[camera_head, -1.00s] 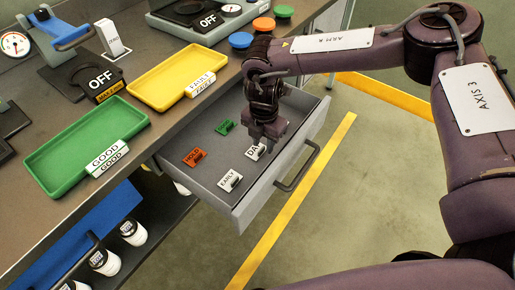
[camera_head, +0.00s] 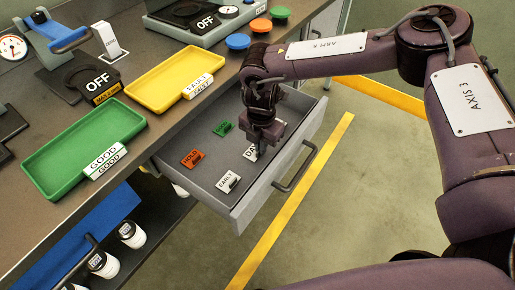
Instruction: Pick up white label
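Two white labels lie in the open drawer. One reads EARLY (camera_head: 228,182) and is in plain view near the drawer's front. The other white label (camera_head: 250,153) is partly hidden under my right gripper (camera_head: 261,150), with only its left part and first letters showing. The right gripper points down over this label, with its fingertips at or very close to it. I cannot tell whether the fingers are open or closed on it. My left gripper is not in view.
The drawer (camera_head: 240,212) also holds an orange HOLD label (camera_head: 192,158) and a green label (camera_head: 222,128). A green GOOD tray (camera_head: 75,150) and a yellow FAULT tray (camera_head: 165,80) sit on the worktop behind.

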